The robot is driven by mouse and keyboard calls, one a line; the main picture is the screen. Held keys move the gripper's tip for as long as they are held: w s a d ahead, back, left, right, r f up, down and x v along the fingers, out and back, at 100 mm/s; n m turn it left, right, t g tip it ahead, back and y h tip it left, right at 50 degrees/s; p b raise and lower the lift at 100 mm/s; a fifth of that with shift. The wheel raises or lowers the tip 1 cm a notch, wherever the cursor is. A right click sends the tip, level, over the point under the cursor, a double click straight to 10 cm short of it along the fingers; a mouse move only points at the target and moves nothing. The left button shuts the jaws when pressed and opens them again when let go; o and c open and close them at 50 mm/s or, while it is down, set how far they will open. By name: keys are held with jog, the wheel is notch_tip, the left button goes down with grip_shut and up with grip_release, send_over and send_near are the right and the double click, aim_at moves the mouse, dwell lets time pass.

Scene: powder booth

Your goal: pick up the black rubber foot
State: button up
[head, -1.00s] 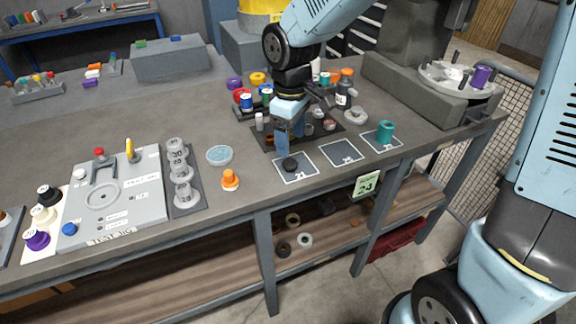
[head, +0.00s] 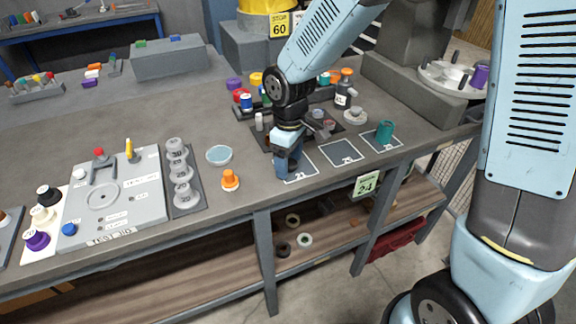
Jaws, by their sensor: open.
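My gripper (head: 287,170) is low over the outlined square marked 21 (head: 311,170), with its blue fingers pointing down close to the bench top. The black rubber foot is hidden in the head view now, behind or between the fingers; a moment ago it showed on square 21. The jaws are open. I cannot tell whether the fingers touch the foot.
To the right are an empty outlined square (head: 341,153) and a teal cup-like part (head: 384,132) on another square. An orange part (head: 230,180) stands to the left, near a shallow blue dish (head: 219,155). Behind my gripper is a dark tray (head: 262,138) with small parts.

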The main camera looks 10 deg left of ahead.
jog(key=c, duration=1.1)
jog(key=shift+r, duration=0.1)
jog(key=shift+c, duration=0.2)
